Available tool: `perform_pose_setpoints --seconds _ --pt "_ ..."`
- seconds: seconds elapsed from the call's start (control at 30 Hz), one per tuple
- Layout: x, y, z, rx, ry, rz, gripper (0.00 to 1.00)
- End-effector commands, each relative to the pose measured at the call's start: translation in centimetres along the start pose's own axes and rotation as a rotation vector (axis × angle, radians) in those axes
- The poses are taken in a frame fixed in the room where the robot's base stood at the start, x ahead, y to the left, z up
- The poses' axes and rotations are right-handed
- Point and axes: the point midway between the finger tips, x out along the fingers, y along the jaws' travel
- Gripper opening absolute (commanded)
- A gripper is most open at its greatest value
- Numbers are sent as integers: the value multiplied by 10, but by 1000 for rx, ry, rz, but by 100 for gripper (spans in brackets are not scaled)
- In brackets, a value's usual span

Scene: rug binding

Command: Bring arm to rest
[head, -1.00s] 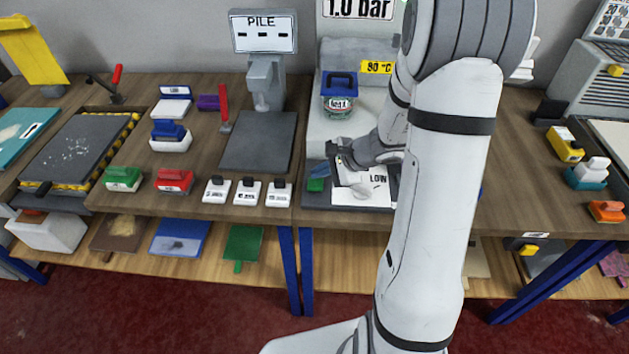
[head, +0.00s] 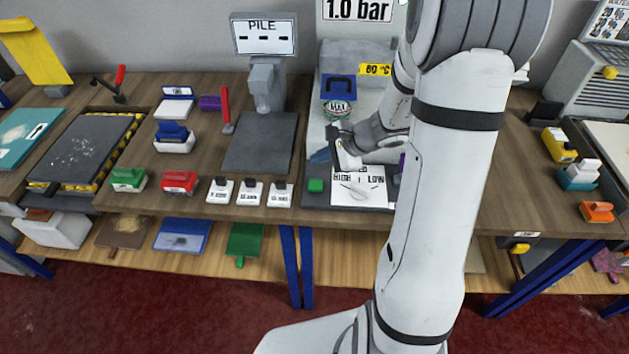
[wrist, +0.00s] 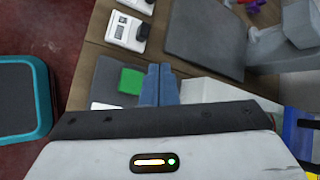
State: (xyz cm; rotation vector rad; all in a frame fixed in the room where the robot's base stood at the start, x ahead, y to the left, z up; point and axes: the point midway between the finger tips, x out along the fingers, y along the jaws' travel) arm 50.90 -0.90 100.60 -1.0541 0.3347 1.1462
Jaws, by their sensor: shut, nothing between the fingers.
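My gripper (head: 318,157) is above the bench in front of the grey machine, over the back left of the dark plate with the white card (head: 360,195). Its bluish fingers are together with nothing between them; they also show in the wrist view (wrist: 158,84). A green block (head: 316,186) sits just in front of the fingers on the plate, apart from them; it also shows in the wrist view (wrist: 131,81). My forearm hides the right part of the plate.
White blocks (head: 249,193), red block (head: 180,182) and green-handled block (head: 128,180) line the bench front. A PILE display stand (head: 265,35) rises at the back left. The bench top right of my arm is partly clear.

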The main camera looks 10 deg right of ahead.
Motion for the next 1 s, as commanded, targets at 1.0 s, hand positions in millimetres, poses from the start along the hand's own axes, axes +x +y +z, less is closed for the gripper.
perform_pose_setpoints --seconds 1.0 --pt "-127 84 139 -1111 114 479 0"
